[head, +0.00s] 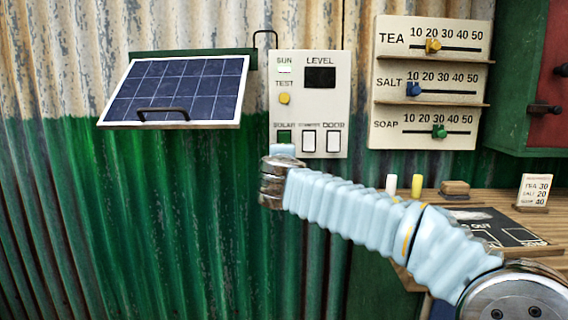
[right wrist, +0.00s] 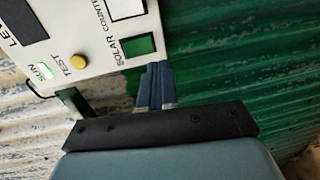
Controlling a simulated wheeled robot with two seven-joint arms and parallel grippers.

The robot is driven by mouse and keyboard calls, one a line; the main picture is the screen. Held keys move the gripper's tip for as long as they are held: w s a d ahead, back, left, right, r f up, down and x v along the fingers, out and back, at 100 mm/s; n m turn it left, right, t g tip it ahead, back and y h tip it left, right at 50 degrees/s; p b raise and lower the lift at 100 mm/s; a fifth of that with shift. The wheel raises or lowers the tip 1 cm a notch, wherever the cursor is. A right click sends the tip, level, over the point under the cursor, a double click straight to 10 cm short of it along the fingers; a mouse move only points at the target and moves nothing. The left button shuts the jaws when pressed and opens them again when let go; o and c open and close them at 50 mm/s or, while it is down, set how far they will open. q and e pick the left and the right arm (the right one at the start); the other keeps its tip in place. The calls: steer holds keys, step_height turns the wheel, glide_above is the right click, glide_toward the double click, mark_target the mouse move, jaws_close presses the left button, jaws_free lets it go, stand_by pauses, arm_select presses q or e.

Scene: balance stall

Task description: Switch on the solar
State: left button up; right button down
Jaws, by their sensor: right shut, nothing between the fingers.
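The solar switch (head: 284,137), labelled SOLAR, shows a green face at the lower left of the white control panel (head: 340,95). In the head view my right arm reaches up to just below the switch and the fingers are mostly hidden. The solar panel (head: 175,88) is tilted on the wall, with a dark handle. My left gripper is not in view.
The white counter (head: 308,141) and door (head: 333,141) switches sit beside the solar one. The yellow test button (head: 285,98), a lit sun lamp (head: 284,69) and a dark level display (head: 320,77) are above. A slider board (head: 430,80) and wooden counter (head: 485,200) are at right.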

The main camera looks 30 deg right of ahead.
steer(key=s+a, duration=0.2)
steer(key=s, duration=0.1)
steer(key=s+a+b, duration=0.1)
steer(key=shift+s+f, duration=0.4)
steer(key=w+a+f+g+y, duration=0.1)
steer(key=a+f+g+y, duration=0.3)
steer(key=f, duration=0.9)
steer(key=w+a+f+g+y, duration=0.15)
steer(key=a+f, duration=0.35)
steer(key=f, duration=0.8)
steer(key=w+a+f+g+y, duration=0.1)
steer(key=a+f+g+y, duration=0.3)
steer(key=f, duration=0.9)
steer(key=s+a+f+m+g+y, duration=0.1)
steer(key=s+f+m, duration=0.5)
steer(key=s+f, duration=0.6)
steer(key=s+a+f+m+g+y, duration=0.2)
steer(key=s+a+f+m, duration=0.4)
steer(key=s+f, duration=0.7)
step_height(320, 180, down, 5)
steer(key=shift+s+a+m+g, duration=0.2)
steer(key=shift+m+g, duration=0.25)
steer(key=shift+m, duration=0.35)
